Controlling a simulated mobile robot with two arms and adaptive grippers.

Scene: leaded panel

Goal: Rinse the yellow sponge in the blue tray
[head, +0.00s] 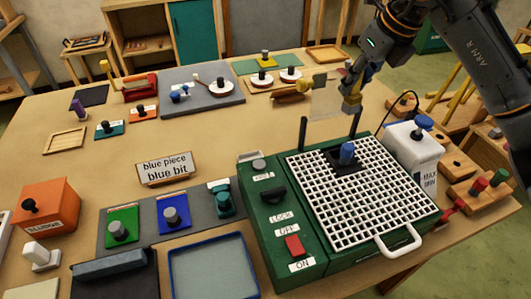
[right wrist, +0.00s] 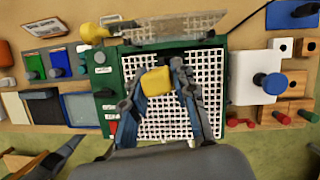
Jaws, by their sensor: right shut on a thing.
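My right gripper (head: 353,92) is shut on the yellow sponge (head: 351,104), holding it in the air above the far side of the grinder's white grid. In the right wrist view the sponge (right wrist: 157,80) sits between the two fingertips (right wrist: 158,88), over the grid. The blue tray (head: 213,295) is at the near edge of the table, left of the green machine and well away from the sponge. It also shows in the right wrist view (right wrist: 65,117). The tray's front is cut off in the head view. My left gripper is not in view.
The green grinder (head: 259,223) has a white grid (head: 330,205), a blue-topped piece (head: 347,150) and a clear shield (head: 322,103) between dark posts. A white container (head: 411,147) stands to its right. Green and blue pads with knobs lie behind the tray.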

